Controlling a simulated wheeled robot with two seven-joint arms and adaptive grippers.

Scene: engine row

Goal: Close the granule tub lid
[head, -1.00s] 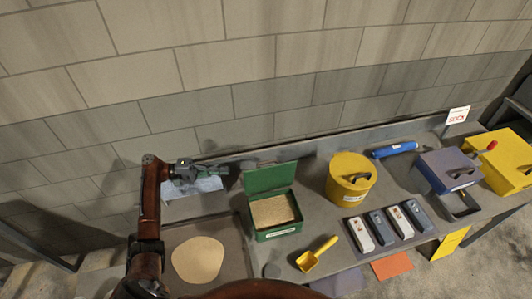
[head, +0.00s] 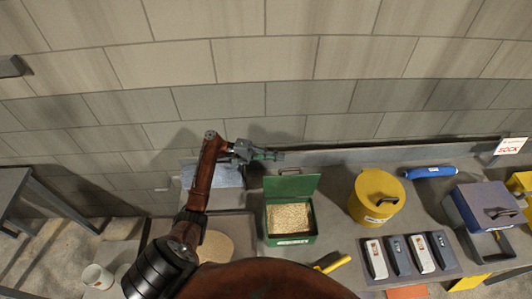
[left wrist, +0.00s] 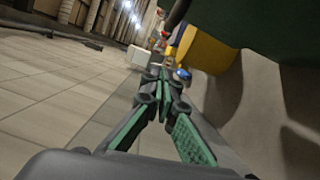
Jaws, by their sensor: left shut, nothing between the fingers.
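The green granule tub (head: 291,240) stands on the bench, filled with tan granules (head: 288,217). Its green lid (head: 292,187) is open and stands up at the tub's back edge. My left gripper (head: 280,155) is shut and empty, above and behind the lid's upper edge, near the wall; I cannot tell whether it touches the lid. In the left wrist view the closed green-padded fingers (left wrist: 165,76) point ahead, with a dark green surface, likely the lid (left wrist: 260,25), close at upper right. My right gripper is not in view.
A rack of grey and white tools (head: 405,257) and a blue-grey box (head: 486,204) lie farther right. A yellow scoop (head: 333,265) lies in front.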

